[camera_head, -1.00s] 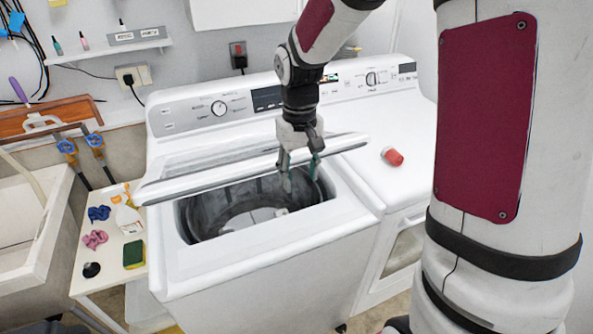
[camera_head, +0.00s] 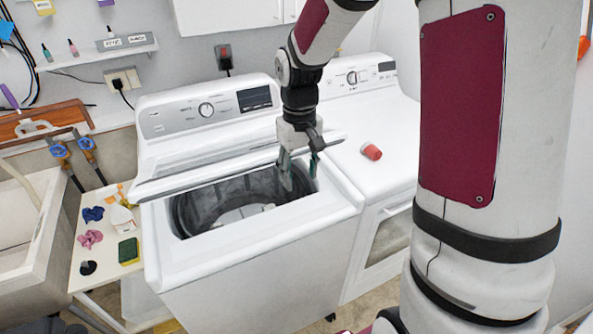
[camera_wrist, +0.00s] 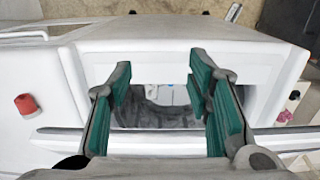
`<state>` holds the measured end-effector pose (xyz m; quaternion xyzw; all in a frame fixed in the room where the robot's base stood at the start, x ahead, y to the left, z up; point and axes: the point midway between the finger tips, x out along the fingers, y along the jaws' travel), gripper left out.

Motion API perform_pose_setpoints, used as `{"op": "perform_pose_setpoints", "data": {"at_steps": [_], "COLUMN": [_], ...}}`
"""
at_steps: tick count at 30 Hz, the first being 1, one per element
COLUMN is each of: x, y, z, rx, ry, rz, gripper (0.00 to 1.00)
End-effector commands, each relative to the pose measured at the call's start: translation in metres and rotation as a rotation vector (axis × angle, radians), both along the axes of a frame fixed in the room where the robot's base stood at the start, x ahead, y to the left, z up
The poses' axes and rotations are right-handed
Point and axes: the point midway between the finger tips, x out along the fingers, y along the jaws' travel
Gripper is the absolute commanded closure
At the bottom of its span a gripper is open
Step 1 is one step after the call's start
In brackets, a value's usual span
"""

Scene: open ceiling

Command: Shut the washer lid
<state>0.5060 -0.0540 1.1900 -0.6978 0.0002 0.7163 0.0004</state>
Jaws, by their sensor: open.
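The washer (camera_head: 260,262) is top-loading and white. Its lid (camera_head: 165,186) is partly open, tilted over the rear of the drum opening, and shows nearly edge-on as a long strip. The drum (camera_head: 200,210) is visible in front of it, with something pale inside. My gripper (camera_head: 300,168) points down over the right part of the opening, at the lid's edge; I cannot tell whether it touches the lid. In the wrist view my gripper (camera_wrist: 160,72) has its green-padded fingers apart with nothing between them. The lid's strip (camera_wrist: 290,136) crosses low in that view, partly hidden by the fingers.
A second white machine (camera_head: 385,185) stands close on the right, with a red cup (camera_head: 371,151) lying on top. A small side table (camera_head: 105,260) holds cloths, a sponge and a spray bottle. A sink (camera_head: 20,225) is far left. The control panel (camera_head: 180,118) rises behind the lid.

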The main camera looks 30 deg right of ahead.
Motion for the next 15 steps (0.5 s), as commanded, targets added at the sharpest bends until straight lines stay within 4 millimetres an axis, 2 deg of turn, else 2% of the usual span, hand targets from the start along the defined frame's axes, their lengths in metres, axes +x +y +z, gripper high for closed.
{"op": "perform_pose_setpoints", "data": {"at_steps": [15], "x": [-0.028], "y": [-0.013], "z": [0.013], "rx": [-0.001], "ry": [0.0], "rz": [-0.001], "gripper": [0.54]}}
